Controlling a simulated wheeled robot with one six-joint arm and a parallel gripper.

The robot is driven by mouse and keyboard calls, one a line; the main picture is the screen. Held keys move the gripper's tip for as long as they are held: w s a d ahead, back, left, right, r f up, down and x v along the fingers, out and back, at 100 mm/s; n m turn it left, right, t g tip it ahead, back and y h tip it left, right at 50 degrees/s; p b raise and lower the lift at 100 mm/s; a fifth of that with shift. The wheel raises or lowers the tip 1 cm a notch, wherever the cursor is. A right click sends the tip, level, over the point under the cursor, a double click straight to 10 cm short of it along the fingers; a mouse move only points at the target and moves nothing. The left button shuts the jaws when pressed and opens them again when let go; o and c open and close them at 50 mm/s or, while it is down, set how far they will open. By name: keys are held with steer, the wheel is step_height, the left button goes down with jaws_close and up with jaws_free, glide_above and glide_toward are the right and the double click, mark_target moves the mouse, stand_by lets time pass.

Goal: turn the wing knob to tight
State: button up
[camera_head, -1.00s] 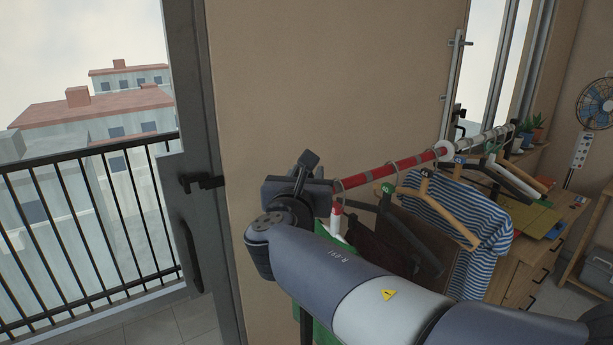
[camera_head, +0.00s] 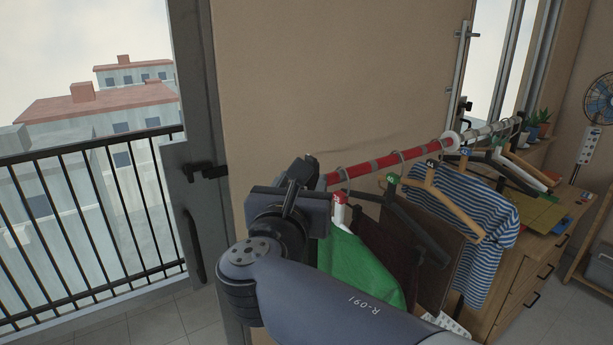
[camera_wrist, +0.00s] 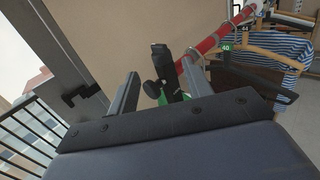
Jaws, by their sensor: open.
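In the wrist view a black fitting (camera_wrist: 161,63) stands at the near end of the red-and-grey pole (camera_wrist: 212,40). A small dark part low on its left side looks like the wing knob (camera_wrist: 152,88); its exact angle is too small to read. My gripper (camera_wrist: 159,84) is open, with one finger left of the fitting and the other to its right, near the pole. Nothing is held, and I cannot tell whether a finger touches the knob. In the head view my gripper (camera_head: 304,172) and wrist hide the knob at the pole's near end.
Clothes hang from the pole close on the right: a green garment (camera_head: 358,262), brown ones (camera_head: 408,235) and a striped shirt (camera_head: 462,205). A beige wall (camera_head: 330,80) stands behind. A grey door frame with a black latch (camera_head: 207,171) is at left, with the balcony railing beyond.

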mark_target(310, 163)
steer(key=shift+s+a, duration=0.2)
steer(key=shift+s, duration=0.95)
steer(key=w, duration=0.3)
steer(key=w+d+p, duration=0.1)
steer(key=w, duration=0.3)
steer(key=w+d+p, duration=0.1)
steer(key=w, duration=0.2)
steer(key=shift+w, duration=0.3)
steer(key=shift+w+a, duration=0.1)
steer(key=shift+w, duration=0.1)
steer(key=shift+s+r+m+h+p, duration=0.15)
steer(key=shift+m+h+p, duration=0.25)
steer(key=shift+h, duration=0.2)
steer(key=shift+f+n+y+b, duration=0.2)
steer(key=shift+n+y+b, duration=0.1)
steer(key=shift+y+b, duration=0.25)
